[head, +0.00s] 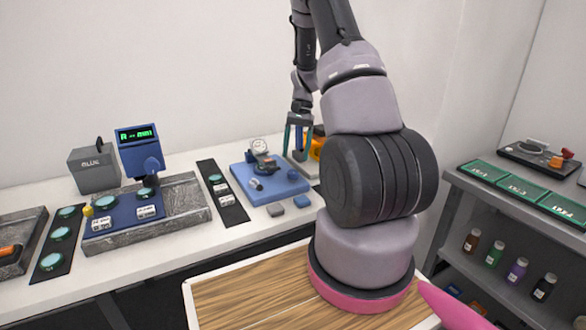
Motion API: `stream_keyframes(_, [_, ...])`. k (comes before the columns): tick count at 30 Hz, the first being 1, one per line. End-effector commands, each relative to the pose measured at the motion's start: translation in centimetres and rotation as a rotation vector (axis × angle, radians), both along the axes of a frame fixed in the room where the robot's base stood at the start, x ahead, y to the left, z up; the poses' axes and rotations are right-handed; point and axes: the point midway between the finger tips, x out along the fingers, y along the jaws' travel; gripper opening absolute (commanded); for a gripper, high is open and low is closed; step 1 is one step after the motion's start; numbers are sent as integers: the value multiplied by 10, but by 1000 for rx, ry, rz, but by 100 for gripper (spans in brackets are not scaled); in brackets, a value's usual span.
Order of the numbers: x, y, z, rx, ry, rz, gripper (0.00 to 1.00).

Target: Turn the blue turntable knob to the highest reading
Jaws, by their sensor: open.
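A blue platform (248,195) stands on the white bench, carrying a round grey-white part (259,146) and small fittings. Small blue knob-like parts sit on it at its left (256,184) and right (293,175); I cannot tell which is the turntable knob. A blue readout unit (138,150) has a lit green display (136,135), too small to read surely. My gripper (296,156) is open, fingers pointing down, just beyond the platform's right back corner. I cannot tell whether it touches anything.
An orange part (317,147) is right beside my gripper, partly hidden by my arm. A grey case (94,168) stands at left; shelves (455,180) stand at right.

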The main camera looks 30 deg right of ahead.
Motion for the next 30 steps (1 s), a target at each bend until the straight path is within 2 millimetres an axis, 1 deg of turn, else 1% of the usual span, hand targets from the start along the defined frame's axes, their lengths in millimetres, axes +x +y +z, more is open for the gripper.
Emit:
stream_keyframes(1, [-3,3,-9,1,3,1,76])
stream_keyframes(3, [-7,7,-22,1,3,1,76])
stream_keyframes(9, [-13,14,-45,0,0,1,76])
stream_keyframes(13, [-14,16,-52,0,-1,1,76])
stream_keyframes(21, [-14,16,-53,-1,-2,1,76])
stream_keyframes(22, [-14,16,-53,-1,-2,1,68])
stream_keyframes(23, [-14,16,-53,-1,-2,1,57])
stream_keyframes(24, [-14,16,-53,-1,-2,1,42])
stream_keyframes(26, [-14,16,-53,-1,-2,1,19])
stream_keyframes(27, [-14,16,-53,-1,-2,1,3])
stream_keyframes(28, [-14,16,-53,-1,-2,1,0])
stream_keyframes(30, [-14,16,-53,-1,-2,1,0])
